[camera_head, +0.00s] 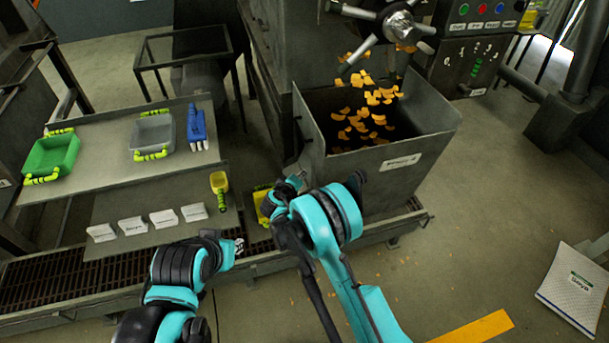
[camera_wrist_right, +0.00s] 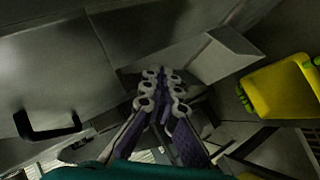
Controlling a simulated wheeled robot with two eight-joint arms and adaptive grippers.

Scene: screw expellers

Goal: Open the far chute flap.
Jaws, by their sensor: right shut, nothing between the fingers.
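My right gripper (camera_head: 288,187) is beside the left wall of the grey metal hopper (camera_head: 400,182). In the right wrist view its purple fingers (camera_wrist_right: 162,85) are shut and empty. They point at a dark gap beside an angled grey metal plate (camera_wrist_right: 228,52). A flat grey panel with a black bar handle (camera_wrist_right: 48,128) is on the left there. I cannot tell which of these parts, if any, is the far chute flap. My left gripper (camera_head: 236,246) is low over the grating, small and partly hidden by its wrist.
A yellow tray with green handles (camera_wrist_right: 285,90) is close to my right gripper. A bench (camera_head: 100,187) at left holds a green tray (camera_head: 52,155), a grey tray (camera_head: 152,132) and a blue item (camera_head: 196,124). A white sack (camera_head: 573,290) lies at right.

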